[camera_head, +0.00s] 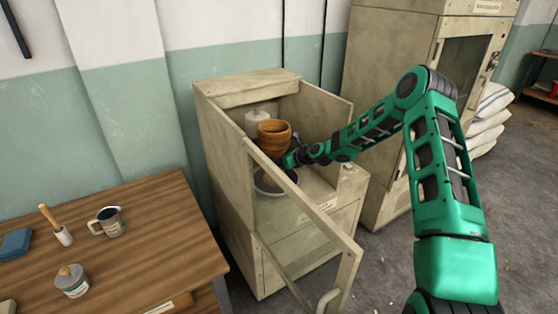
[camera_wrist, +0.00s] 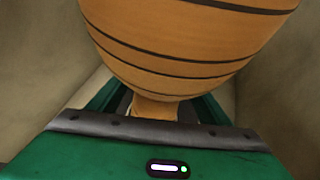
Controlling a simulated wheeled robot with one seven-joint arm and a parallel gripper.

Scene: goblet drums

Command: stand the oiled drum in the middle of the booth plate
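The drum (camera_head: 274,137) is an orange-brown wooden goblet shape with dark rings, upright inside the open booth (camera_head: 226,150). Its bowl fills the top of the wrist view (camera_wrist: 190,45), with the narrow stem (camera_wrist: 155,108) below. The round booth plate (camera_head: 268,184) shows through the door glass, below the drum. My gripper (camera_head: 291,160) reaches in from the right, and its fingers lie on both sides of the stem, seemingly closed on it. The door's top rail hides the drum's lower part, so I cannot tell whether its foot touches the plate.
The booth door (camera_head: 308,208) stands open toward the front. A white bottle (camera_head: 257,118) stands behind the drum in the booth. A wooden table (camera_head: 150,235) at left holds a metal mug (camera_head: 108,221), a jar (camera_head: 72,280) and a brush holder (camera_head: 62,235). A tall cabinet (camera_head: 385,70) stands at right.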

